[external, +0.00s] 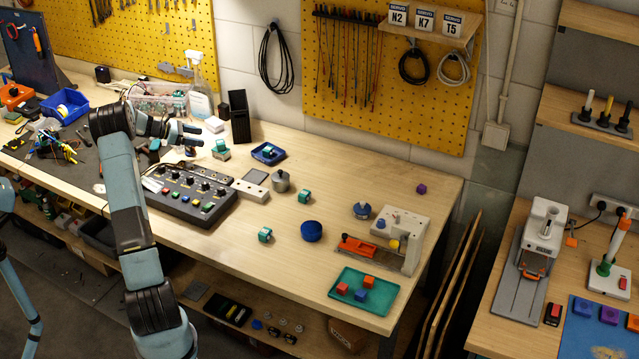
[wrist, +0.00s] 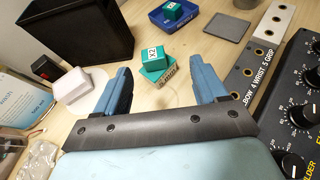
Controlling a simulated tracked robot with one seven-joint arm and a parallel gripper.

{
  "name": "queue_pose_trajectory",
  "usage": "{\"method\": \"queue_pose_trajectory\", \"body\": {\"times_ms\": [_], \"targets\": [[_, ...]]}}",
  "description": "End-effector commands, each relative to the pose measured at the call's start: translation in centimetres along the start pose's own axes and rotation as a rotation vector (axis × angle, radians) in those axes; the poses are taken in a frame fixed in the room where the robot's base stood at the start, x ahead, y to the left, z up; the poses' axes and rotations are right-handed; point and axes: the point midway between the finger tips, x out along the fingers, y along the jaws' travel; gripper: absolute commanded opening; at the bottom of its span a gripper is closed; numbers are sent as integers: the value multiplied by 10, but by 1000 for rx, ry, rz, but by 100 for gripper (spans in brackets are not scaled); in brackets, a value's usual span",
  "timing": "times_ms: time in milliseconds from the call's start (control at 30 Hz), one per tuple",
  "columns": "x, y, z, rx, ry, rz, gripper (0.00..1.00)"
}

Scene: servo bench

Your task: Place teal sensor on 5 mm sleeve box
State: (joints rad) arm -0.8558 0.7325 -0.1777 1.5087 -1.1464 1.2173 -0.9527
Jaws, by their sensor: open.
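A teal sensor (external: 221,144) with a white label sits on a small tan box (external: 221,156) on the bench. In the wrist view the sensor (wrist: 153,56) appears to rest on top of the box (wrist: 168,81), slightly tilted in the picture; the box's printed label is too small to read surely. My gripper (external: 194,135) is open and empty, and shows in the wrist view (wrist: 167,72) with its fingers spread to either side of the sensor and box, apart from both. Other teal sensors stand on the bench (external: 304,196), (external: 265,235) and in a blue tray (external: 268,158).
A tall black bin (external: 240,120) and a white lidded block (wrist: 80,92) stand close beside my gripper. A black control box with knobs (external: 190,195) lies in front. A metal pot (external: 281,182) and a blue round container (external: 312,231) are to the right. The bench's right end has free room.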

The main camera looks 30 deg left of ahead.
Motion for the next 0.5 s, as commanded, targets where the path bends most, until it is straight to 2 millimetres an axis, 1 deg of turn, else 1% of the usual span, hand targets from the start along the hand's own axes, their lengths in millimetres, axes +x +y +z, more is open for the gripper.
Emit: {"method": "queue_pose_trajectory", "body": {"times_ms": [33,167,200,367,500], "targets": [[5,-11,16,40,20,-17,72],[18,-48,53,174,99,-74,72],[22,-62,64,221,125,-94,72],[31,-116,104,407,219,-171,72],[34,-165,134,573,294,-237,72]]}}
